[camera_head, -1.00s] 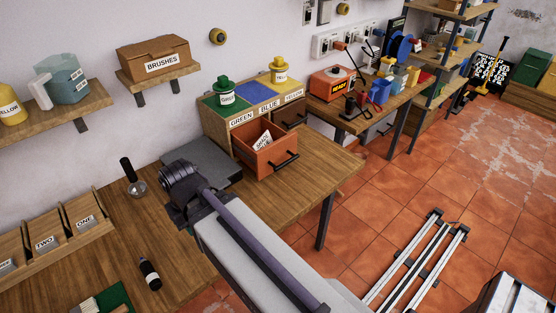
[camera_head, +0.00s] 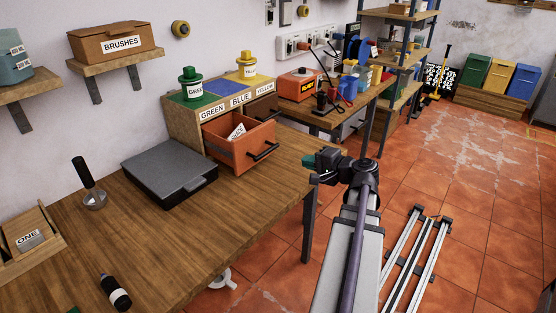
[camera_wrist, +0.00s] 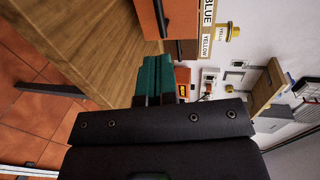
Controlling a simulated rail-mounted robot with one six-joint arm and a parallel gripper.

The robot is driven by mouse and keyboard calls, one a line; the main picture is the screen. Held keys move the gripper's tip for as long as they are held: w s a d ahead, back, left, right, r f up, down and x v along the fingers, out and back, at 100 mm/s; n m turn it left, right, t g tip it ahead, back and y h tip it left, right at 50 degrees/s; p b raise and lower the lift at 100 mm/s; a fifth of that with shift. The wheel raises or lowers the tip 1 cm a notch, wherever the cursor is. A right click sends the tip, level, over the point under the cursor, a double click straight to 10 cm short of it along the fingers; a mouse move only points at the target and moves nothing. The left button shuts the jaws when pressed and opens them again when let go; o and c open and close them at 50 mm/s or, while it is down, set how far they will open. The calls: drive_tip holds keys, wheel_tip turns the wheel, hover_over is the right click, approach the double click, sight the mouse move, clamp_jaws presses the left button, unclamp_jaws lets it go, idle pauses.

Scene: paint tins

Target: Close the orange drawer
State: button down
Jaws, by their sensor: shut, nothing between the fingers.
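The orange drawer (camera_head: 238,146) stands pulled out from the wooden cabinet (camera_head: 187,128) on the workbench, with a white card inside and a black bar handle (camera_head: 263,152) on its front. In the wrist view the drawer front (camera_wrist: 149,18) and its handle show at the top. My gripper (camera_head: 312,162) is to the right of the drawer, near the bench's right edge, apart from the handle. Its teal fingers (camera_wrist: 154,80) are together and empty in the wrist view.
A grey flat case (camera_head: 170,172) lies on the bench left of the drawer. Green (camera_head: 190,84) and yellow (camera_head: 248,66) tins stand on the cabinet. A second bench with an orange device (camera_head: 299,85) stands behind. Bench top in front of the drawer is clear.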

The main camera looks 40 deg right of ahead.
sight(267, 153)
drive_tip(key=b+x, duration=0.3)
drive_tip(key=x, duration=1.1)
drive_tip(key=shift+w, duration=0.1)
